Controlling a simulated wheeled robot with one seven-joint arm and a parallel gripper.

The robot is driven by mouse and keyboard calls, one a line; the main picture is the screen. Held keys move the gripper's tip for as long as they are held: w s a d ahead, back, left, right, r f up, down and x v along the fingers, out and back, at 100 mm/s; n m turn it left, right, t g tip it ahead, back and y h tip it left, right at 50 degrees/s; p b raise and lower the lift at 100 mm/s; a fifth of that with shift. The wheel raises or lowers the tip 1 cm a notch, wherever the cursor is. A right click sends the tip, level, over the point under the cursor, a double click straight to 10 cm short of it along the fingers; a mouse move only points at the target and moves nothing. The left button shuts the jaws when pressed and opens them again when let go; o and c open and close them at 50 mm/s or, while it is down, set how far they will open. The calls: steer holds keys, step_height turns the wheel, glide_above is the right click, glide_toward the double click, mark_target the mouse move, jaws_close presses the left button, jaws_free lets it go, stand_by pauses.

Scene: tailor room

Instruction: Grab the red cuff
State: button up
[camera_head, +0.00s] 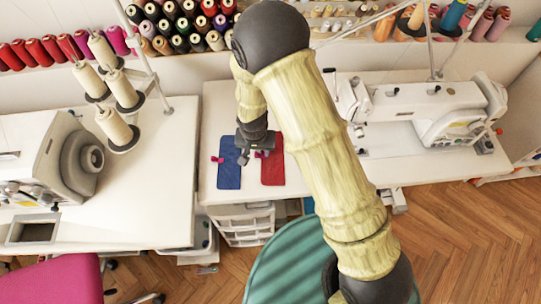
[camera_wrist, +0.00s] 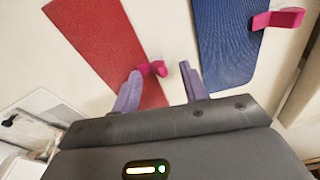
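The red cuff (camera_head: 272,167) is a flat red strip lying on the white table, to the right of the blue cuff (camera_head: 229,172). A pink tab sits at the red cuff's edge. In the wrist view the red cuff (camera_wrist: 100,40) is at upper left and the blue cuff (camera_wrist: 225,40) at upper right. My gripper (camera_head: 256,148) is over the table at the red cuff. In the wrist view its two fingers (camera_wrist: 160,88) are apart, with the red cuff's edge, its pink tab (camera_wrist: 152,69) and bare table between them. Whether the fingers touch the cuff I cannot tell.
A sewing machine (camera_head: 430,108) stands at right and another machine (camera_head: 50,155) at left. Thread cones (camera_head: 120,90) stand at left, and spools line the back shelf. A white drawer unit (camera_head: 242,222) is below the table front. A teal striped seat (camera_head: 292,262) is in front.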

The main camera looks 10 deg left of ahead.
jaws_close()
steer(key=shift+r, duration=0.15)
step_height(320, 180, up, 10)
stand_by(0.6)
stand_by(0.3)
